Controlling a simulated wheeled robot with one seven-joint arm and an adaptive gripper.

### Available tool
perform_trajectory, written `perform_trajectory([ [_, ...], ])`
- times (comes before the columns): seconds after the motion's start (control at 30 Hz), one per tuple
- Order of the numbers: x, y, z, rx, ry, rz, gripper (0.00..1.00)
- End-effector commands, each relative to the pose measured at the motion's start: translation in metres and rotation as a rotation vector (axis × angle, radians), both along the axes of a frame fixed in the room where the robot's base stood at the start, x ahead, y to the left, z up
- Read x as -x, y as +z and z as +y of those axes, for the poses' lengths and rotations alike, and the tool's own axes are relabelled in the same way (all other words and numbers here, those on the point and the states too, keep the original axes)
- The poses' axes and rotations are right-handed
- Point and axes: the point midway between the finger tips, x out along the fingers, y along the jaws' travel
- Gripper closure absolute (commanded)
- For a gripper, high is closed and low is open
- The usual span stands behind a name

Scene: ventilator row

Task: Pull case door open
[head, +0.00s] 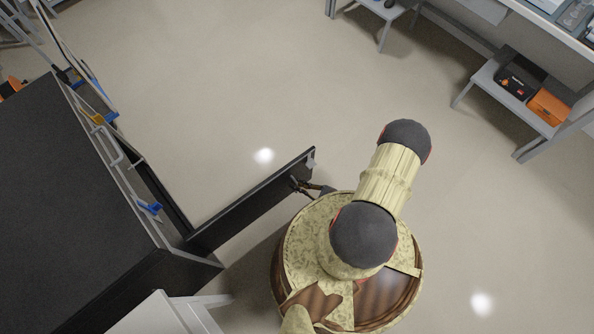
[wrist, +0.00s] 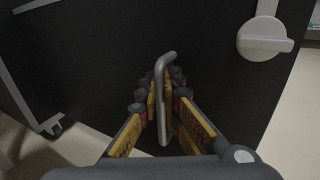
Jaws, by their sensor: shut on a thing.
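The case door (head: 255,203) is a dark panel standing swung out from the black case (head: 60,205) in the head view. In the wrist view the door (wrist: 90,60) fills most of the picture, with a grey bar handle (wrist: 161,105) on it. My gripper (wrist: 163,95) is shut on the handle, its yellow-padded fingers on either side of the bar. In the head view my gripper (head: 304,186) is at the door near its free end, partly hidden by my arm. A round grey latch knob (wrist: 265,40) is on the door to the right of the handle.
A white stool or small table (head: 165,312) stands by the case at the bottom. A low bench (head: 507,98) with a black box and an orange box (head: 549,106) is at the right. The floor beyond the door is clear.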

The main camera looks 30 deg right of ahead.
Motion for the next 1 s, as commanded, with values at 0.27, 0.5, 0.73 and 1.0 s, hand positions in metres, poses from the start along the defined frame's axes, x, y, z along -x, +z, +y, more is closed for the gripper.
perform_trajectory([
  [0.27,-0.0017,0.0002,-0.0040,0.005,-0.004,-0.003,0.89],
  [0.5,-0.0010,0.0001,-0.0021,0.003,-0.002,-0.002,0.75],
  [0.73,-0.0005,0.0000,-0.0012,0.002,-0.001,-0.001,0.75],
  [1.0,0.0073,0.0000,-0.0071,0.001,-0.004,-0.001,0.75],
])
